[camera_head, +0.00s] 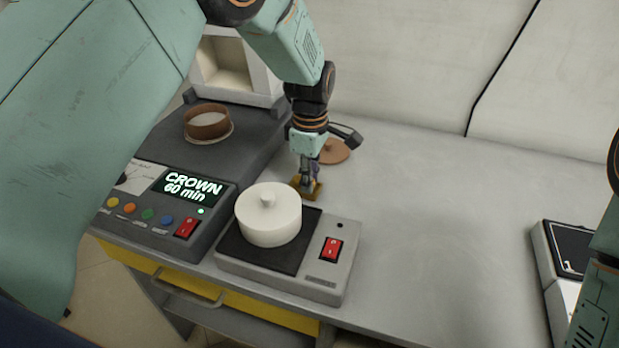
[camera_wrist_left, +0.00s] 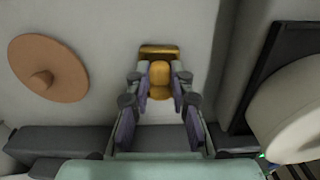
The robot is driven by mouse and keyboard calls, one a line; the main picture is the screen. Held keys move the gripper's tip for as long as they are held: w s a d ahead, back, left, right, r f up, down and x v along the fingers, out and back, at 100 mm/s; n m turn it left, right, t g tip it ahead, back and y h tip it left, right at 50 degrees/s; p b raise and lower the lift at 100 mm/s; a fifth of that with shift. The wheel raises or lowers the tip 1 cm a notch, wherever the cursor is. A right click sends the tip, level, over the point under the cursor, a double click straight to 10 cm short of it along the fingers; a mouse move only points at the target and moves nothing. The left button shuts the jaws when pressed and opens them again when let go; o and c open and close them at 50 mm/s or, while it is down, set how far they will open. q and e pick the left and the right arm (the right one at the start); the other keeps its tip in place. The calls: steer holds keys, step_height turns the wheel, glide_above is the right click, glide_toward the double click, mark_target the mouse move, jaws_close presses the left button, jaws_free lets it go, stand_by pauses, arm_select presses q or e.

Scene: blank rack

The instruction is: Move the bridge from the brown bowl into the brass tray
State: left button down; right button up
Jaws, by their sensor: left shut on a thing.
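My left gripper (camera_head: 306,178) points down at the brass tray (camera_head: 316,188), behind the white pot. In the left wrist view, my left gripper (camera_wrist_left: 160,88) is shut on a small rounded orange-yellow piece, the bridge (camera_wrist_left: 160,75). The brass tray (camera_wrist_left: 160,49) shows just beyond the fingertips; I cannot tell whether the bridge touches it. The brown bowl (camera_head: 207,125) stands on top of the dark machine at the left, away from the gripper. My right gripper is out of view; only part of that arm shows at the right edge.
A white lidded pot (camera_head: 268,218) stands on a hot plate (camera_head: 340,262) close to the gripper. A brown knobbed lid (camera_head: 335,151) lies behind the gripper, also in the wrist view (camera_wrist_left: 60,75). The dark machine (camera_head: 225,160) reads "CROWN 60 min".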

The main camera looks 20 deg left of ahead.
arm_select(q)
steer(key=shift+s+f, duration=0.15)
steer(key=shift+f, duration=0.2)
steer(key=shift+s+f, duration=0.35)
steer(key=shift+f, duration=0.1)
steer(key=c, duration=1.4)
jaws_free()
steer(key=shift+o, duration=1.1)
steer(key=shift+w+f, duration=0.4)
steer(key=shift+w, duration=0.05)
steer(key=shift+s+r, duration=0.2)
steer(key=shift+r, duration=0.05)
steer(key=shift+w, duration=0.15)
steer(key=shift+r, duration=0.1)
